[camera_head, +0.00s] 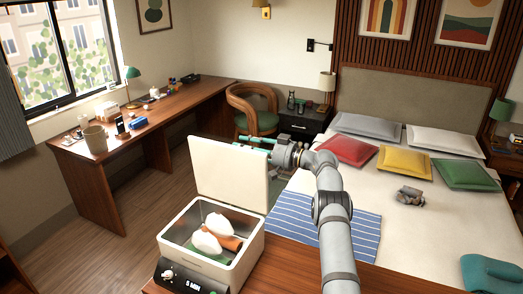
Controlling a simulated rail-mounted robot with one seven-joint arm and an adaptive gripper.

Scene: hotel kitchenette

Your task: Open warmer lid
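The warmer (249,250) is a white box on the wooden counter, with a dark front panel showing a knob and a small display. Its white lid (228,177) stands raised, roughly upright, along the back edge. Inside are white rounded items (207,240), an orange-brown piece (232,243) and something green. My gripper (256,143) is at the upper right of the lid, with teal finger parts pointing left. Part of it seems hidden behind the lid. I cannot tell whether it touches the lid or how far its fingers are apart.
A blue striped cloth (345,232) lies on the bed to the right of the warmer. The bed carries several cushions and a small grey object (410,195). A desk (175,105) with small items stands at the back left, with a chair (252,110) beside it.

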